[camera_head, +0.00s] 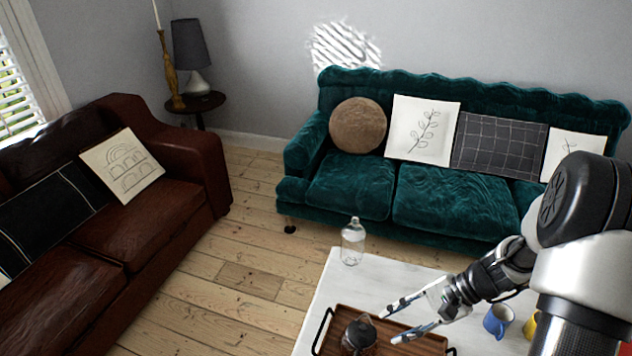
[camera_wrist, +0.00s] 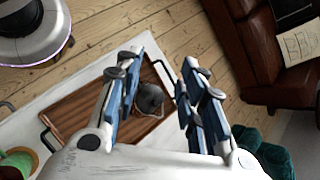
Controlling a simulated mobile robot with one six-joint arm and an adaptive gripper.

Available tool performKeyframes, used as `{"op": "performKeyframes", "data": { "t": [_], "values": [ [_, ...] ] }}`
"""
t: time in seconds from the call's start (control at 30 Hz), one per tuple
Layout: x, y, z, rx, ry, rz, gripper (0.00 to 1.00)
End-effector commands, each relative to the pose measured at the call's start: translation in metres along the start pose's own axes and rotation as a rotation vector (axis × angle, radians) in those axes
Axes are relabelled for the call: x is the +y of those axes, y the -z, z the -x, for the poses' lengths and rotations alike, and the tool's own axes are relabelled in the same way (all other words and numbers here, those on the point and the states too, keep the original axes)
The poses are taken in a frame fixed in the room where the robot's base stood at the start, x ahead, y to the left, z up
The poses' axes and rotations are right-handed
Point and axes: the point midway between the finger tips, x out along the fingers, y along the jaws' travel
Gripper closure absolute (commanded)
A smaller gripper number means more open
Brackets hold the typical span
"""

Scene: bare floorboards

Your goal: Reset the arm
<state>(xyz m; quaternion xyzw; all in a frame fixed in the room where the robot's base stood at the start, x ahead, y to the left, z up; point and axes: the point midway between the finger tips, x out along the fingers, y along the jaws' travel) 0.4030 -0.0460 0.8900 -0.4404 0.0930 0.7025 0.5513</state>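My gripper (camera_head: 388,327) is in the lower right of the head view, at the end of my arm reaching in from the right. Its two fingers are spread apart with nothing between them that I can see held. It hangs above the white table (camera_head: 376,276), over the wooden tray (camera_head: 398,343). In the wrist view my gripper (camera_wrist: 158,85) shows both fingers apart, and the dark-topped jar (camera_wrist: 150,99) on the tray (camera_wrist: 80,112) shows beyond them. The jar (camera_head: 359,336) stands on the tray in the head view, close to the left of the fingertips.
A clear glass bottle (camera_head: 352,243) stands near the table's far left corner. A blue mug (camera_head: 497,320) and a yellow object (camera_head: 530,327) sit right of the tray, near my arm. A green sofa (camera_head: 455,195) stands behind; a brown sofa (camera_head: 150,225) is left, with open floor between.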

Motion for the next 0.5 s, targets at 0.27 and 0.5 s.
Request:
{"op": "performKeyframes", "data": {
  "t": [0.27,0.5],
  "values": [
    [-0.018,-0.099,0.053,0.184,-0.199,0.357,0.64],
    [-0.006,-0.17,0.086,0.365,-0.34,0.647,0.64]
  ]
}}
